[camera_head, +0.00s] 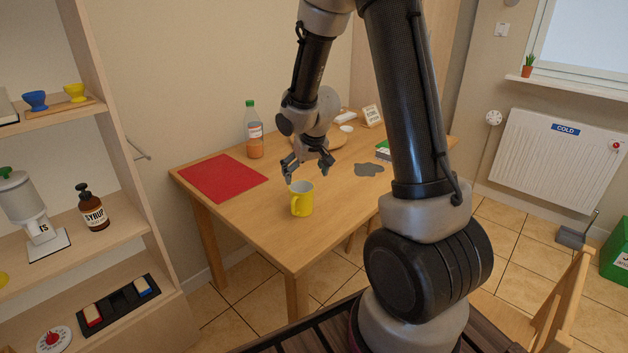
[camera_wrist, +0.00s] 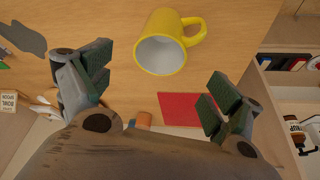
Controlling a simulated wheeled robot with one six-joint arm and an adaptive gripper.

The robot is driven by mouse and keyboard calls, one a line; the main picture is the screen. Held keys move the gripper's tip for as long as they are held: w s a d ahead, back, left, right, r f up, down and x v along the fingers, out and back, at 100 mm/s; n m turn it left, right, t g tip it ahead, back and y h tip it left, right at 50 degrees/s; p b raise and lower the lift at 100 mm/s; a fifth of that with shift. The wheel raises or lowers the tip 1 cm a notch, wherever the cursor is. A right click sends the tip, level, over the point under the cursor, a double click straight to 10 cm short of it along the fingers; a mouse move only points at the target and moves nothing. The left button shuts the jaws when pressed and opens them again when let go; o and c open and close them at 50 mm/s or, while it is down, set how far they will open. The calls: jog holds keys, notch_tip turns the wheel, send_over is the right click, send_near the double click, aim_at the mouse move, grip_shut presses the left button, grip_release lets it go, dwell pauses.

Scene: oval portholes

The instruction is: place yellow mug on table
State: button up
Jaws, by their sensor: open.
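The yellow mug (camera_head: 302,199) stands upright on the wooden table (camera_head: 262,222), near the front edge. Its inside is pale and its handle shows on the near side. In the wrist view the mug (camera_wrist: 162,42) is beyond the fingertips, with its handle to the right. My gripper (camera_head: 308,170) is open and empty, just above and behind the mug, apart from it. In the wrist view the two fingers of my gripper (camera_wrist: 158,88) are spread wide with nothing between them.
A red mat (camera_head: 222,178) lies on the table's left part. A bottle (camera_head: 253,130) stands at the back. A grey patch (camera_head: 369,170) lies right of the mug. A shelf unit (camera_head: 130,190) stands left of the table. The table around the mug is clear.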

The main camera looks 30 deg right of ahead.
jog(key=s+d+r, duration=0.2)
jog(key=s+r, duration=0.9)
jog(key=r, duration=0.3)
jog(key=s+r, duration=0.3)
jog(key=s, duration=0.6)
jog(key=s+a+r, duration=0.1)
jog(key=s+r, duration=0.2)
jog(key=s, duration=0.6)
jog(key=shift+s+a+r+n, duration=0.2)
jog(key=shift+s+a+n, duration=0.05)
jog(key=shift+n, duration=0.15)
